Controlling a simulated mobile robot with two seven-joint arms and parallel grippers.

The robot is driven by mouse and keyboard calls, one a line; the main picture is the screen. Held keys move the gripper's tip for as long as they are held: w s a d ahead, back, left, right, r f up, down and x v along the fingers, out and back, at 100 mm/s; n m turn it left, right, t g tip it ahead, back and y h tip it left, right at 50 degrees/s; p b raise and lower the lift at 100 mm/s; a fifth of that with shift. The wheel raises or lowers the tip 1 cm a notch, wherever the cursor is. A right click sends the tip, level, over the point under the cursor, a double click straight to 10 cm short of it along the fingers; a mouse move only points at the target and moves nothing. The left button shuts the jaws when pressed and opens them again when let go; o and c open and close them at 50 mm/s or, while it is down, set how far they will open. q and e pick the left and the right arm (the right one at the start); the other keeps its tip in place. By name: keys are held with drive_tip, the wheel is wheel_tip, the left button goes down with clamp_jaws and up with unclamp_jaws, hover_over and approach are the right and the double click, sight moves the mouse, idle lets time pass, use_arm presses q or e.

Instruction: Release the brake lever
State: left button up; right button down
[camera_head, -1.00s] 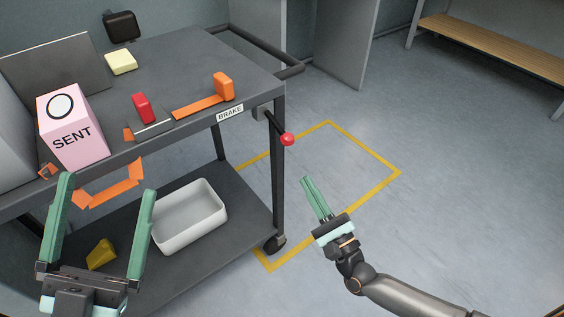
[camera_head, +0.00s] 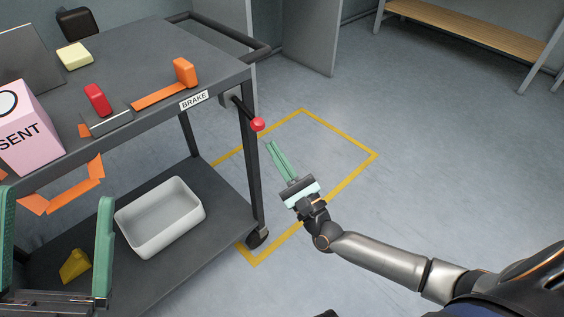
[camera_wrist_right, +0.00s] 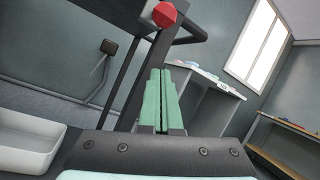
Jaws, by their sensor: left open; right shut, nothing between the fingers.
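The brake lever (camera_head: 246,112) is a dark rod with a red knob (camera_head: 257,125) at the right corner of the cart, beside the "BRAKE" label (camera_head: 194,100). It slopes down to the right. The red knob also shows in the right wrist view (camera_wrist_right: 165,14), above the fingertips. My right gripper (camera_head: 270,146) is shut and empty, its fingertips a little below and right of the knob, with no contact visible. My left gripper (camera_head: 56,205) is open and empty in front of the cart at the lower left; its left finger is partly cut off by the frame.
The dark cart's top (camera_head: 150,55) holds a pink "SENT" box (camera_head: 28,135), a red block (camera_head: 95,98), a yellow block (camera_head: 74,56) and orange parts. A white bin (camera_head: 160,217) and a yellow wedge (camera_head: 74,265) are on the lower shelf. The yellow-outlined floor at right is clear.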

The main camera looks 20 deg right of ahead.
sight(249, 113)
drive_tip(key=shift+w+a+r+p, duration=0.1)
drive_tip(key=shift+w+a+r, duration=0.2)
drive_tip(key=shift+r, duration=0.5)
drive_tip(key=shift+w+a+r+p, duration=0.15)
drive_tip(key=shift+w+a+r, duration=0.2)
drive_tip(key=shift+r, duration=0.45)
drive_tip(key=shift+w+a+r+p, duration=0.1)
drive_tip(key=shift+w+a+r, duration=0.2)
drive_tip(key=shift+r, duration=0.5)
